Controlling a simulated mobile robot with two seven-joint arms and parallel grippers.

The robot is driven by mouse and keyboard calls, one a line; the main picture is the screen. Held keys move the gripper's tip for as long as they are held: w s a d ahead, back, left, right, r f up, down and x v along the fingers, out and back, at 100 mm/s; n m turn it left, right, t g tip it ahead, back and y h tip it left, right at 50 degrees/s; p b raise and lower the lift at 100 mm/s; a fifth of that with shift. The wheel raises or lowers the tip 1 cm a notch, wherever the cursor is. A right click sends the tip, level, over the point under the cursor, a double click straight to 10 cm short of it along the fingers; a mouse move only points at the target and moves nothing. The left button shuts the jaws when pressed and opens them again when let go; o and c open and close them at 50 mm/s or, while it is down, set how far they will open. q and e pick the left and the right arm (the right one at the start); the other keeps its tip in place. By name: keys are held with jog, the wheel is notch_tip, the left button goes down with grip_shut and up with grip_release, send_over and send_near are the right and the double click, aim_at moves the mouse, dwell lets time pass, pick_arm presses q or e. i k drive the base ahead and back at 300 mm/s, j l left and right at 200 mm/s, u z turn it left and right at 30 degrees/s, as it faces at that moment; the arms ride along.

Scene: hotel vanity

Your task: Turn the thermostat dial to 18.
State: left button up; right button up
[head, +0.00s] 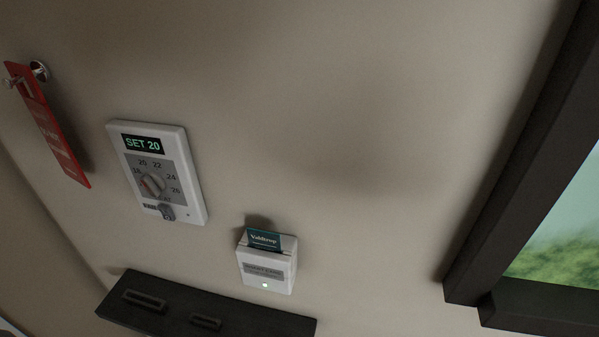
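The thermostat (191,187) is a white box on the wall, left of the middle in the head view, and looks tilted there. Its display (142,144) reads "SET 20" in green. Below it is the round grey dial (153,186) with a red mark on its left side. The scale around the dial shows 18, 20, 22, 24 and 26. The red mark's exact setting is too small to tell. A small grey slider or switch (167,212) sits below the dial. Neither of my grippers is in view.
A white card holder (265,279) with a teal card (264,240) is on the wall to the lower right. A dark shelf or panel (180,315) is below. A red door hanger (48,128) hangs at left. A dark frame (520,150) stands at right. The wall between is clear.

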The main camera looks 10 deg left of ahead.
aim_at(152, 182)
jog(key=j+u, duration=0.2)
jog(key=u, duration=0.25)
jog(key=j+u, duration=0.15)
jog(key=u, duration=0.35)
jog(key=i+j, duration=0.1)
jog(key=j, duration=0.3)
jog(key=i+j, duration=0.15)
jog(key=j, duration=0.25)
jog(key=i+j, duration=0.1)
jog(key=j, duration=0.3)
